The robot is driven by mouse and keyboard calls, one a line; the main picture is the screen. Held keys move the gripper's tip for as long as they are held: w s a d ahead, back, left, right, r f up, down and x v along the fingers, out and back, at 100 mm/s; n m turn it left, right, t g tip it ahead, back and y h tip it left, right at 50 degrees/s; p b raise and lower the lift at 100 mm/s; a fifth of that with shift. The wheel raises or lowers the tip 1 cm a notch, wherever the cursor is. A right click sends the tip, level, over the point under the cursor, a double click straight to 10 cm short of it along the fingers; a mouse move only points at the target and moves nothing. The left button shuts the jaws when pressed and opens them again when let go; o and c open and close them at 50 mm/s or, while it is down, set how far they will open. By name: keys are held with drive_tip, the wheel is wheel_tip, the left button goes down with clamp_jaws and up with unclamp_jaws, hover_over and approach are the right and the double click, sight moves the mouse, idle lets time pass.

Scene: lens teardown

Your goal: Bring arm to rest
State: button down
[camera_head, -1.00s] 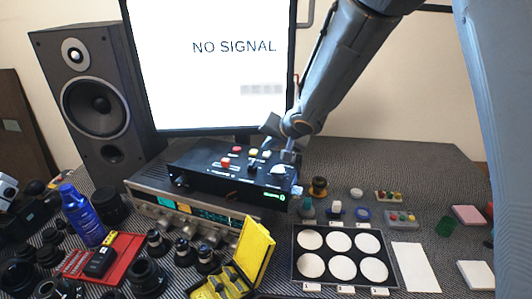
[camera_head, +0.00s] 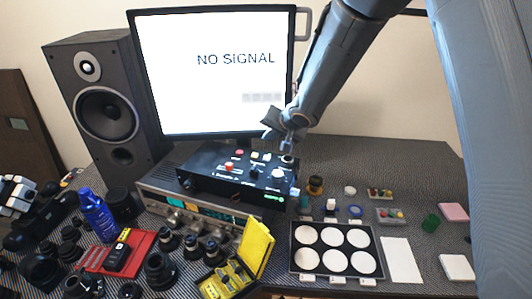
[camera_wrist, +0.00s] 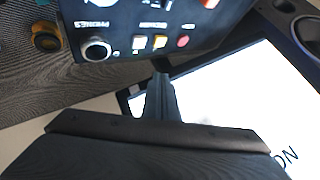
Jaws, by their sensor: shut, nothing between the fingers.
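My gripper (camera_head: 288,152) hangs from my arm in front of the monitor's lower right part, over the back right of a black control box (camera_head: 225,188). In the wrist view its fingers (camera_wrist: 161,85) are together, with nothing between them. The box's top carries a red button, a white knob and small coloured buttons. The wrist view shows a round socket (camera_wrist: 96,48) on the box near the fingers. The fingers look apart from the box, though the gap is hard to judge.
A monitor (camera_head: 215,60) reading NO SIGNAL stands behind the box, with a speaker (camera_head: 105,105) at left. Lens parts, a red tray (camera_head: 135,243) and a yellow case (camera_head: 256,245) crowd the front left. A black tray with white discs (camera_head: 293,262) lies right.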

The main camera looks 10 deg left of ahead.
drive_tip(key=shift+d+r, duration=0.1)
drive_tip(key=shift+r, duration=0.05)
drive_tip(key=d, duration=0.3)
drive_tip(key=d+h+b, duration=0.1)
drive_tip(key=d, duration=0.2)
drive_tip(key=s+d+f+h+b, duration=0.1)
drive_tip(key=d, duration=0.2)
drive_tip(key=s+d+f+g+h+b, duration=0.1)
drive_tip(key=s+d+f+h+b, duration=0.15)
drive_tip(key=s+d, duration=0.55)
drive_tip(key=s+d+f+g+h+b, duration=0.25)
drive_tip(key=s+d, duration=0.35)
drive_tip(key=d, duration=0.4)
drive_tip(key=s+d+f+g+b, duration=0.1)
drive_tip(key=s, duration=0.5)
drive_tip(key=s+d+f+n+g+y+b, duration=0.1)
drive_tip(key=s+d, duration=0.1)
drive_tip(key=s, duration=0.4)
drive_tip(key=shift+s+d+f, duration=0.3)
drive_tip(key=shift+s+f, duration=0.05)
drive_tip(key=shift+s, duration=0.05)
